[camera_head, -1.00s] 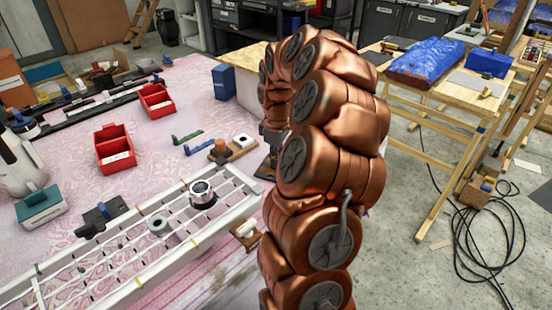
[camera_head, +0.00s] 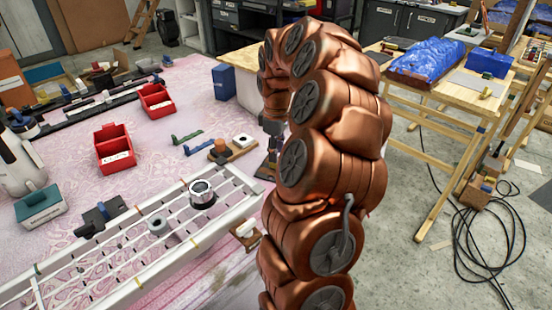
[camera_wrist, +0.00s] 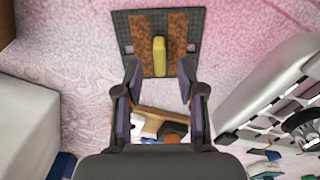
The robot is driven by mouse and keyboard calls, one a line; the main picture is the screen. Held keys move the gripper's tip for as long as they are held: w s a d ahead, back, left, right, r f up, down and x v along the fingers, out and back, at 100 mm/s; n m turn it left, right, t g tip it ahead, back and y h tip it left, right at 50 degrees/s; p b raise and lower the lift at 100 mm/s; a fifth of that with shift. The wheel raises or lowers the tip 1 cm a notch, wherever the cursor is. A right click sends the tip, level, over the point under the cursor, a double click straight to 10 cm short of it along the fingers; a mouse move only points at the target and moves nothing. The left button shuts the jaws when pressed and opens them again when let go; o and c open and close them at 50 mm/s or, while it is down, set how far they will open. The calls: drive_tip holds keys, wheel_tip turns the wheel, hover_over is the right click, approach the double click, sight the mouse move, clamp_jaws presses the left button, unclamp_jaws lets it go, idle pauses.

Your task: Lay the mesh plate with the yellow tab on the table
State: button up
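The mesh plate (camera_wrist: 120,30) shows in the wrist view as a dark grey square with two rusty brown strips. Its yellow tab (camera_wrist: 159,56) stands out at the middle, between the strips. The plate appears to lie on the pink patterned table (camera_wrist: 75,95). My gripper (camera_wrist: 159,70) is open above it, with one finger to each side of the tab and a visible gap on both sides. In the head view my gripper (camera_head: 271,150) is small, beside my copper-coloured arm, which hides part of that table area.
A white grille frame (camera_head: 140,285) lies left of the gripper, with a metal ring (camera_head: 202,194) on it. A wooden block with parts (camera_head: 235,150) is close by. Red bins (camera_head: 115,148) and a blue box (camera_head: 223,81) stand farther back.

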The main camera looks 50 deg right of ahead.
wheel_tip(320, 180, up, 9)
drive_tip(key=shift+b, duration=0.3)
drive_tip(key=s+a, duration=0.3)
drive_tip(key=a, duration=0.8)
drive_tip(key=s+a, duration=0.3)
drive_tip(key=a, duration=0.8)
drive_tip(key=s+a+f+m, duration=0.1)
drive_tip(key=s+a+f, duration=0.1)
drive_tip(key=s, duration=0.4)
drive_tip(key=s+a+f+m+g, duration=0.1)
drive_tip(key=s+a+f, duration=0.2)
drive_tip(key=s+a, duration=0.2)
drive_tip(key=s+a+f+m+g, duration=0.1)
drive_tip(key=s+a+f+m, duration=0.1)
drive_tip(key=s, duration=0.5)
drive_tip(key=shift+a+f, duration=0.5)
drive_tip(key=shift+a, duration=0.35)
